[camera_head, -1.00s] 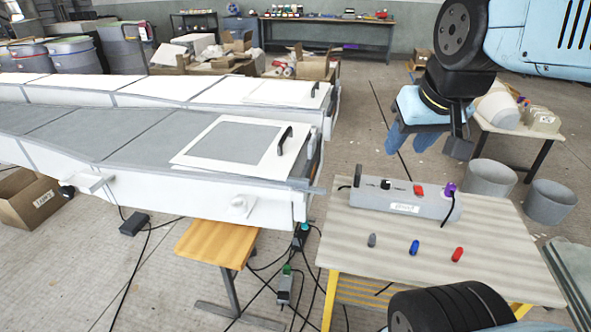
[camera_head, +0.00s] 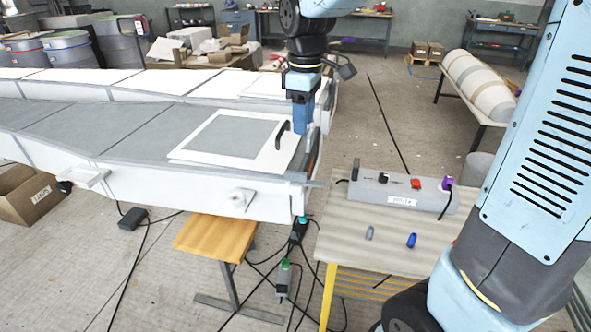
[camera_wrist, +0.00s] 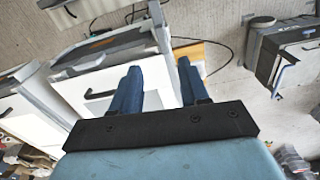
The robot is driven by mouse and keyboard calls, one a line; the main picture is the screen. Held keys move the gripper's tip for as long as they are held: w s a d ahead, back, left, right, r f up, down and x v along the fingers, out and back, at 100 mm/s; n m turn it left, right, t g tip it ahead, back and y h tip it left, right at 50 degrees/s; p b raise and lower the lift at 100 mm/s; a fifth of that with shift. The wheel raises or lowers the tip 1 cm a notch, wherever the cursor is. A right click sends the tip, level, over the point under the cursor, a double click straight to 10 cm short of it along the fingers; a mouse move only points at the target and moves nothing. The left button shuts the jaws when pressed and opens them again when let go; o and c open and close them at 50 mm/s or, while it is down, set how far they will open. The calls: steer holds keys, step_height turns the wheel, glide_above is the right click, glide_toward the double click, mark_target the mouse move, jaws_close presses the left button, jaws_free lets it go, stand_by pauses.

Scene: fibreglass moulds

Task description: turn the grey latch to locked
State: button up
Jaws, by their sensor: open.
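My gripper (camera_head: 302,118) is open and empty, with blue fingers pointing down over the right end of the white mould (camera_head: 150,188), beside a black handle (camera_head: 283,135) on its framed grey panel (camera_head: 232,138). In the wrist view the fingers of my gripper (camera_wrist: 158,85) stand apart with nothing between them. A light latch-like fitting (camera_head: 241,199) is on the mould's front side. An upright dark grey lever (camera_head: 355,169) stands at the left end of a grey switch box (camera_head: 398,194) on the striped table. I cannot tell which of these is the grey latch, nor its setting.
A grey piece (camera_head: 370,233) and a blue piece (camera_head: 411,240) lie on the striped table (camera_head: 350,252). The box has a red button (camera_head: 415,183) and a purple knob (camera_head: 447,183). A wooden stool (camera_head: 215,237) and cables stand below the mould. My arm hides the table's right side.

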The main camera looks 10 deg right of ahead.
mark_target(296, 172)
steer(key=shift+n, duration=0.5)
steer(key=f, duration=0.5)
steer(key=a+f, duration=0.1)
steer(key=f, duration=0.4)
steer(key=w+f, duration=0.1)
steer(key=f, duration=0.3)
steer(key=shift+a+f, duration=0.3)
steer(key=shift+f, duration=0.1)
steer(key=shift+c, duration=0.2)
jaws_close()
